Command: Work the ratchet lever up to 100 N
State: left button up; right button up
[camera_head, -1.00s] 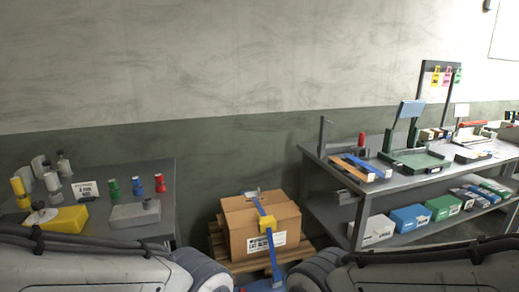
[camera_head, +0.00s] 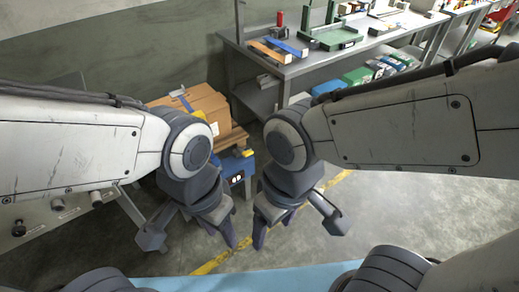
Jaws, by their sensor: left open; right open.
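A cardboard box (camera_head: 207,103) with a blue strap (camera_head: 187,104) over it is partly hidden behind my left arm. A bit of yellow (camera_head: 199,114) shows on the box beside my arm. A blue unit (camera_head: 232,165) with a small dark panel stands in front of the box, partly covered by my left arm; its markings are too small to read. I cannot make out the ratchet lever. My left gripper (camera_head: 222,232) is open and empty, pointing down, nearer to me than the blue unit. My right gripper (camera_head: 268,228) is open and empty, close to its right.
A grey workbench (camera_head: 290,69) with tools on top and boxes on its lower shelf stands at the back. The box rests on a wooden pallet (camera_head: 231,138). A yellow line (camera_head: 212,263) crosses the floor. Open floor (camera_head: 400,210) lies to the right.

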aim_at(248, 152)
jog(key=u, duration=0.6)
jog(key=k, duration=1.3)
jog(key=z, duration=0.05)
jog(key=i, duration=0.5)
jog(key=z, duration=1.15)
jog(key=i, duration=1.35)
jog(key=u, duration=0.95)
jog(key=i, duration=0.55)
jog(key=u, duration=0.6)
